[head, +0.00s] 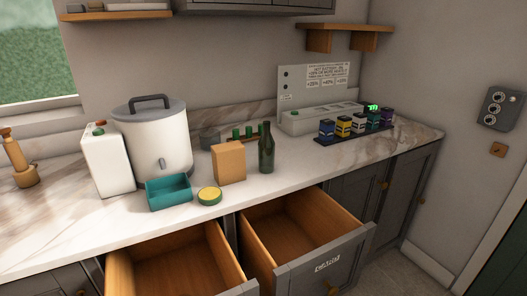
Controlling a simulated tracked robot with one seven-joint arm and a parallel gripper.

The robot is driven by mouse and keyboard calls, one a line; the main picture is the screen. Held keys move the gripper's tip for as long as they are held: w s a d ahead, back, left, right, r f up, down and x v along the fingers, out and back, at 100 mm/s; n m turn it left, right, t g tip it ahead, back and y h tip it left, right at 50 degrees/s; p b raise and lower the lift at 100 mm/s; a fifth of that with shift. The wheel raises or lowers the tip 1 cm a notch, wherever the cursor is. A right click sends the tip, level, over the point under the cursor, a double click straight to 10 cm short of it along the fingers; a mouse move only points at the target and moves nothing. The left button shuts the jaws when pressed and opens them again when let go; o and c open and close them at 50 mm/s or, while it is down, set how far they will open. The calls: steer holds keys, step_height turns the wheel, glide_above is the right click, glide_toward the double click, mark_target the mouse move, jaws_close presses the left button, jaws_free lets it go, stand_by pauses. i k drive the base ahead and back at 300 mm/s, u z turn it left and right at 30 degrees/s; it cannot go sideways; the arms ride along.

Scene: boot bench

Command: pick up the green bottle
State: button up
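The green bottle (266,153) stands upright on the marble counter in the head view, dark green with a narrow neck. It is just right of an orange-brown box (229,163), with a small gap that is hard to judge. My gripper is not in view.
A teal tray (168,205), a round yellow-topped tin (209,197) and a white lidded pot (157,139) stand to the left. Small jars on a dark rack (324,142) stand to the right. Two open drawers (297,236) jut out below the counter (100,237).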

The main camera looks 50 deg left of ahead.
mark_target(266, 144)
steer(key=u, duration=0.35)
steer(key=i, duration=0.85)
steer(key=u, duration=1.1)
steer(key=i, duration=0.7)
steer(key=u, duration=0.35)
steer(key=k, duration=0.85)
steer(key=u, duration=0.25)
steer(key=i, duration=0.85)
steer(key=z, duration=0.1)
